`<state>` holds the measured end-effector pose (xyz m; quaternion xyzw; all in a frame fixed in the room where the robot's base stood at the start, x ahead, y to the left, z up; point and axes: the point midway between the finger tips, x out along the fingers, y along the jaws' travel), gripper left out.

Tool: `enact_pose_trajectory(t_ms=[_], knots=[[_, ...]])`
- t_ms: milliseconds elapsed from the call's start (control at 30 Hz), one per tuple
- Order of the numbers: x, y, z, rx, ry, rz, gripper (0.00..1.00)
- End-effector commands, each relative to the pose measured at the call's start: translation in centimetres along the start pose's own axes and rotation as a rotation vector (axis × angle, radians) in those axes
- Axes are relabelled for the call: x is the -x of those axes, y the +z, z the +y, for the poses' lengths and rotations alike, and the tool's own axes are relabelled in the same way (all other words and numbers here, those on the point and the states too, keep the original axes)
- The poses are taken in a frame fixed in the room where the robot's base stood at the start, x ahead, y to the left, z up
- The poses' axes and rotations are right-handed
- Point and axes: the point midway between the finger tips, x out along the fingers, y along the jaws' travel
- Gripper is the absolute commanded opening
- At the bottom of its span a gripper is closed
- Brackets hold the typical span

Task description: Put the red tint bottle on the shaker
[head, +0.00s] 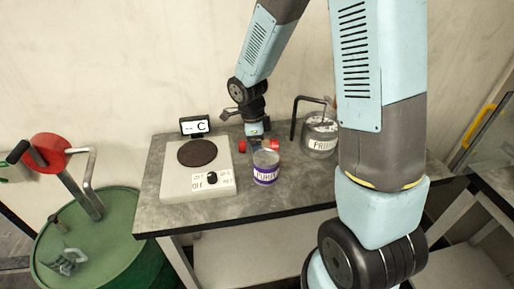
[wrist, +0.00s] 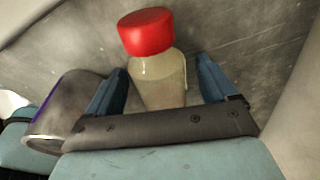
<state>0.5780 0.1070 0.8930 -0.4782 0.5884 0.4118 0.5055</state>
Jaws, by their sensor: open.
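A small bottle (wrist: 160,82) with a red cap and a pale, cloudy body shows in the wrist view. My gripper (wrist: 162,78) is open with a blue finger on each side of the bottle's body. Gaps show between the fingers and the bottle. In the head view, my gripper (head: 254,131) is low over the table behind the labelled can, and small red parts show on both sides of it. A pale device with a round dark plate (head: 197,153), a knob and a display stands left of my gripper. Its plate is bare.
A purple-labelled can (head: 266,168) stands close in front of my gripper; it also shows at left in the wrist view (wrist: 62,112). A grey can (head: 320,140) stands to the right. A green drum (head: 105,235) is left of the table (head: 225,211). The table's front is clear.

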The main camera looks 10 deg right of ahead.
Motion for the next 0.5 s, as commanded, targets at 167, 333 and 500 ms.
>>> enact_pose_trajectory(t_ms=[167, 333, 500], knots=[[-0.06, 0.01, 0.00, 0.000, 0.000, 0.000, 0.85], [-0.04, 0.02, 0.00, 0.000, 0.000, 0.000, 0.74], [-0.03, 0.04, 0.01, 0.000, -0.001, 0.000, 0.58]])
